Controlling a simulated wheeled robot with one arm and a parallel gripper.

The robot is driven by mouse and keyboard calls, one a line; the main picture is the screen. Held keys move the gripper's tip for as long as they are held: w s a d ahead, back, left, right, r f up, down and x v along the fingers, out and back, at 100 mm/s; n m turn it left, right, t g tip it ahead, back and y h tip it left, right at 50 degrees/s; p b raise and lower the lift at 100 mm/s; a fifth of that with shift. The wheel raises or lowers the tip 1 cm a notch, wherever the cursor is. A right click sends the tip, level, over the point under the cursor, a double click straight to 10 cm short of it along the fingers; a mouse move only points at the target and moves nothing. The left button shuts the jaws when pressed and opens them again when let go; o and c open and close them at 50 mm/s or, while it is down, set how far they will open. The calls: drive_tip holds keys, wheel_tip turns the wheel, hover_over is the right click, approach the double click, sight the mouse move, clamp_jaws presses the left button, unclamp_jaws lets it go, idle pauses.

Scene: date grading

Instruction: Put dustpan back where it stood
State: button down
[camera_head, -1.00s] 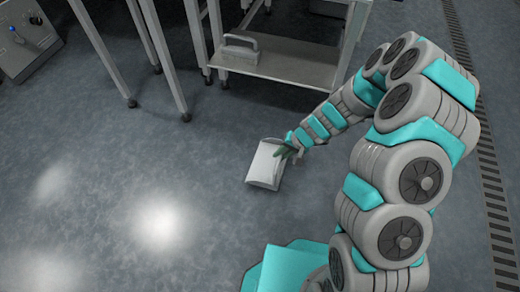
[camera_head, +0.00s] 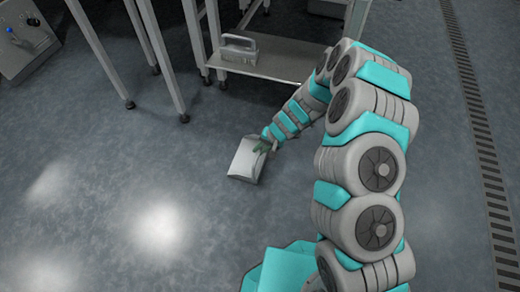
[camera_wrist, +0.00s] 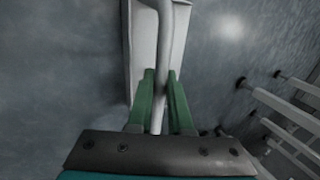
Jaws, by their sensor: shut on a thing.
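The light grey dustpan (camera_head: 246,162) is at the end of my arm in the head view, over the open floor in front of the steel shelf. I cannot tell whether it touches the floor. In the wrist view the pan (camera_wrist: 143,50) extends away from me, with its pale handle (camera_wrist: 167,60) running between the green fingers. My gripper (camera_head: 265,144) is shut on the handle; its fingers (camera_wrist: 161,80) also show in the wrist view, one on each side of it. The handle's near end is partly hidden by the gripper.
A steel shelf unit (camera_head: 280,66) stands behind, with a grey box-like thing with a handle (camera_head: 239,48) on its lower shelf. Table legs (camera_head: 160,60) stand at the upper left, near a control box (camera_head: 28,45). A floor drain (camera_head: 470,110) runs along the right. The left floor is clear.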

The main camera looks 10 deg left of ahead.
drive_tip(key=shift+f, duration=0.1)
drive_tip(key=c, duration=0.8)
unclamp_jaws()
drive_tip(key=shift+c, duration=0.2)
drive_tip(key=p+v, duration=0.1)
drive_tip(key=v, duration=1.1)
drive_tip(key=shift+p, duration=0.35)
drive_tip(key=shift+r, duration=0.2)
